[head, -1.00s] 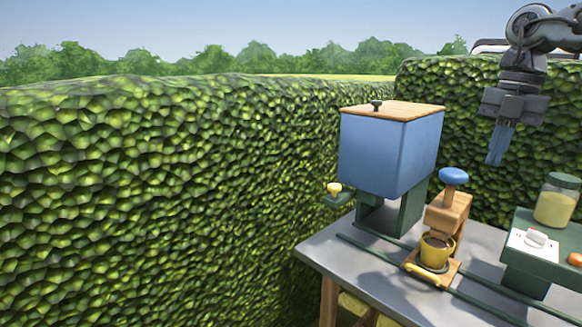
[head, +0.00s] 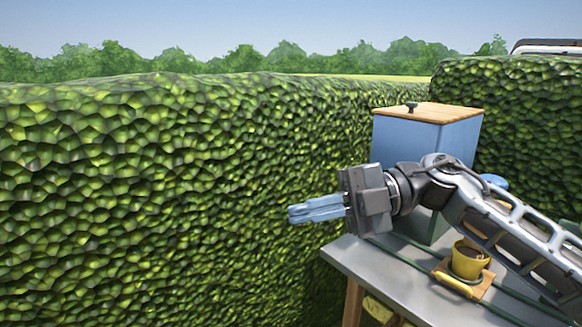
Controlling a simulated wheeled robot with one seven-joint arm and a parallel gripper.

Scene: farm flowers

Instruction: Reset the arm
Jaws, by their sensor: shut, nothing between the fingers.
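My gripper (head: 291,214) is in the middle of the head view, with its blue fingers pointing left. The fingers are shut and hold nothing. It is raised above the left edge of the grey table (head: 372,272), in front of the hedge. My arm reaches in from the lower right and crosses in front of the blue bin (head: 400,143), hiding part of it. The bin has a wooden lid with a dark knob.
A yellow pot (head: 467,262) with dark contents stands on a wooden holder on green rails on the table. A blue knob (head: 495,183) shows partly behind my arm. A tall hedge (head: 150,200) fills the left. Open air lies left of my fingers.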

